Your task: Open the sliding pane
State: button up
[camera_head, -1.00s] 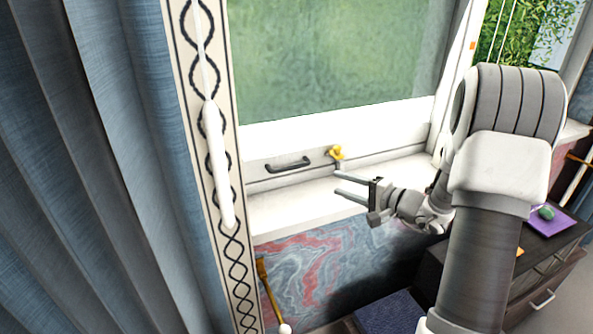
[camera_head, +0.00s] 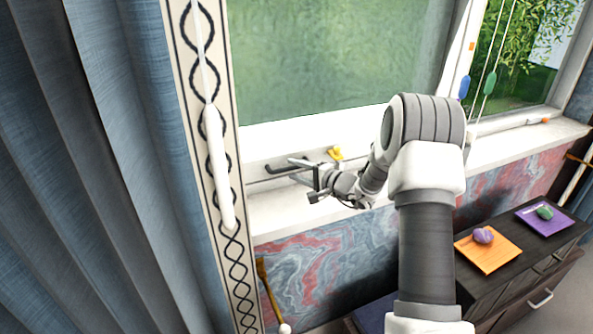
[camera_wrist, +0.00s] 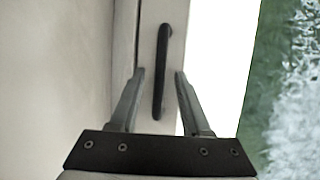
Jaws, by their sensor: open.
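The sliding pane (camera_head: 330,70) is a large window with green beyond its glass and a white frame. A dark bar handle (camera_head: 279,168) sits on its lower rail, partly hidden by my gripper in the head view. My gripper (camera_head: 298,171) is at the handle with its fingers pointing left. In the wrist view the black handle (camera_wrist: 161,75) lies between the two open fingers of my gripper (camera_wrist: 158,75), with a gap on each side. I cannot tell whether a finger touches it. A yellow latch (camera_head: 336,153) is on the frame just right of the handle.
A white sill (camera_head: 265,215) runs below the window. A blue curtain (camera_head: 90,170) and a patterned strip (camera_head: 195,60) stand at left. A dark cabinet (camera_head: 520,250) at right bears an orange tray (camera_head: 490,262) and a purple tray (camera_head: 560,222).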

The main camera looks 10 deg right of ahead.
grip_shut()
dwell(1.4)
